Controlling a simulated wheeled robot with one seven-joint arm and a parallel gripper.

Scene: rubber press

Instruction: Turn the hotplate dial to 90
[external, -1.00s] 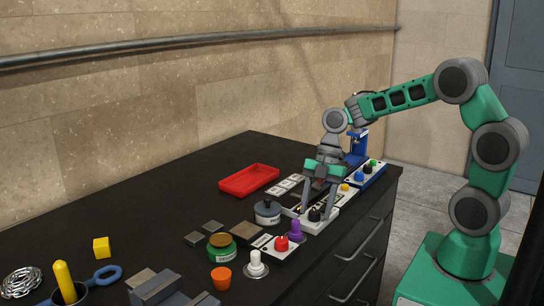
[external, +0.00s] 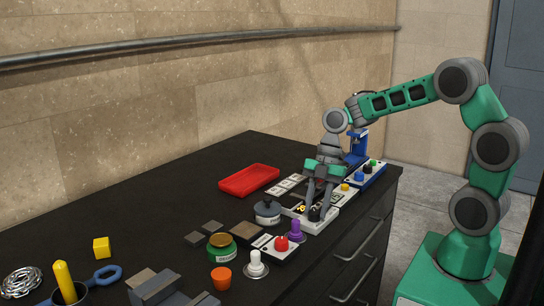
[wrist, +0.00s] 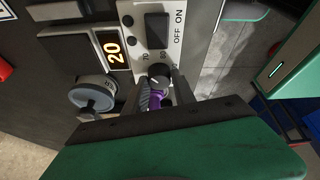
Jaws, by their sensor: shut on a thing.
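The hotplate (external: 318,222) is a white unit on the dark bench. In the wrist view, its panel (wrist: 150,52) shows a black ON/OFF switch, an orange display (wrist: 112,47) reading 20, and printed numbers including 70 and 60. The dark dial (wrist: 158,72) with a light pointer mark is partly hidden between my fingers. My gripper (external: 316,212) points down at the hotplate's front and is shut on the dial. The numbers on the dial's near side are hidden by my gripper in the wrist view.
A grey lidded pot (external: 267,212) is to the left. A blue button box (external: 367,174) stands behind right. A red tray (external: 249,180) lies at the back.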

